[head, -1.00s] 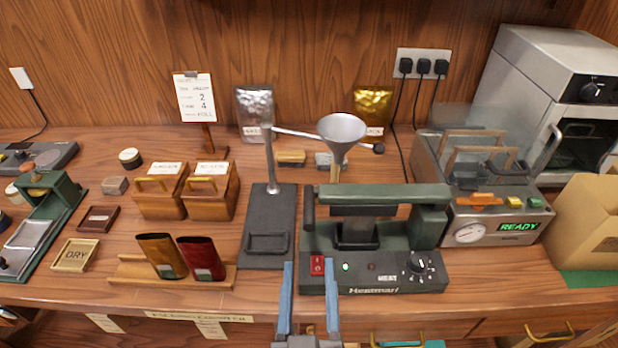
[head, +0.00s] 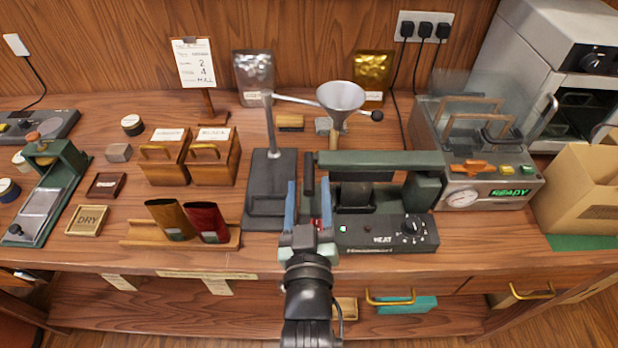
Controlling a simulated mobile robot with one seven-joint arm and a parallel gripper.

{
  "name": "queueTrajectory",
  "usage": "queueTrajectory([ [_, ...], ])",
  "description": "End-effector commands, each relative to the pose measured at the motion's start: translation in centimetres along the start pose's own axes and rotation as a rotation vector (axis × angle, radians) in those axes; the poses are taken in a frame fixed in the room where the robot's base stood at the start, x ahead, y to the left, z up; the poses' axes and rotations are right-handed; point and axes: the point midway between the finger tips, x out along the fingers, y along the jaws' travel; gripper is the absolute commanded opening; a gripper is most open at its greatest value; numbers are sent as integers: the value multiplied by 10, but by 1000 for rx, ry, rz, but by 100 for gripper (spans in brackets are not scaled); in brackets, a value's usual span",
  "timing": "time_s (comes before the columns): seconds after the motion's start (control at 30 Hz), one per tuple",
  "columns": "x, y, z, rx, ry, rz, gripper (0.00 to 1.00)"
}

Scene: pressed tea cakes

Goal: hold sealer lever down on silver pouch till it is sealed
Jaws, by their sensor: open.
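The heat sealer (head: 390,232) is a dark green machine at the middle right of the counter, with a green bar lever (head: 380,160) across its top and a black grip (head: 309,172) at the left end. A gap shows under the bar. A small dark holder (head: 354,196) sits below it; I cannot make out a pouch there. A silver pouch (head: 254,75) stands at the back wall. My gripper (head: 308,197) is open, its blue fingers at the sealer's left front, below the black grip. They partly hide the red switch (head: 316,223). I see no contact with the lever.
A machine showing READY (head: 490,185) stands right. A rack with two pouches (head: 180,236) is left. Drawer handles (head: 390,298) are below the counter edge.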

Motion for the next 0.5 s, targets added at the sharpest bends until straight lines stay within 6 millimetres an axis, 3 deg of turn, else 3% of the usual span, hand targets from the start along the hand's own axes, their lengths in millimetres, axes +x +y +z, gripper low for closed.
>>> queueTrajectory([
  [0.2,20,0,0,0,0,0,55],
  [0.5,23,0,0,0,0,0,55],
])
